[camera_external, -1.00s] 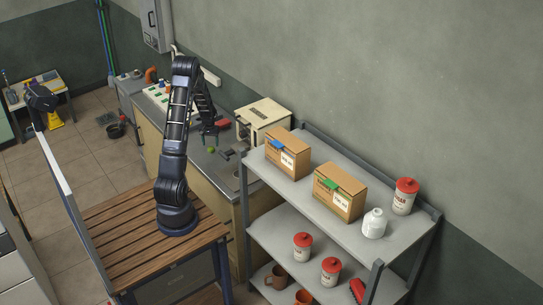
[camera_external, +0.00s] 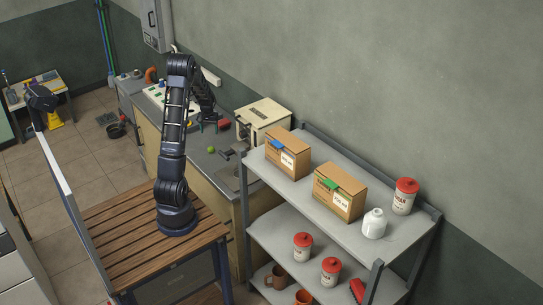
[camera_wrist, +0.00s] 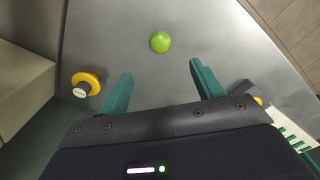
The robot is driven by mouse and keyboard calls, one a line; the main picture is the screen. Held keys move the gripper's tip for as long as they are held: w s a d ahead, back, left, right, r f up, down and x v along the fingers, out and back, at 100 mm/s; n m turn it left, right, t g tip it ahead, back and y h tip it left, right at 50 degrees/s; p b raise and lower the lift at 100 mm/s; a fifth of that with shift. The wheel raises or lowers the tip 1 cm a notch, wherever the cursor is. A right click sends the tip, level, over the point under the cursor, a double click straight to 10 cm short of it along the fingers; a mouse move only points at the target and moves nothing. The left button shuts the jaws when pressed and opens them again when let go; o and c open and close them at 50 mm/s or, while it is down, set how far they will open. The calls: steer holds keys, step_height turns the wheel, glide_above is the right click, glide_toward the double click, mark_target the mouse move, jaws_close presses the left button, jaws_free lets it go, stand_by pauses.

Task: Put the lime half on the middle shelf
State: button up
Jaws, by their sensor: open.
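The lime half (camera_external: 211,150) is a small green round thing lying on the grey counter. In the wrist view the lime half (camera_wrist: 160,42) lies beyond my fingertips, roughly between their lines. My gripper (camera_wrist: 158,78) is open and empty, with its two green fingers apart. In the external view my gripper (camera_external: 209,127) hangs above the counter, behind the lime half. The shelf rack stands at the right; its middle shelf (camera_external: 268,232) is below the top board and partly hidden by it.
The top shelf (camera_external: 335,222) holds two cardboard boxes (camera_external: 288,153), a white bottle (camera_external: 374,223) and a red-lidded jar (camera_external: 404,196). Red-lidded jars (camera_external: 302,246) and mugs (camera_external: 278,277) stand lower. A cream machine (camera_external: 263,119) and a yellow-ringed knob (camera_wrist: 86,84) are near the gripper.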

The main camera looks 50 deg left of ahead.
steer(key=shift+f, duration=6.15)
steer(key=c, duration=1.1)
steer(key=shift+r, duration=0.15)
steer(key=shift+c, duration=0.2)
step_height(320, 180, up, 20)
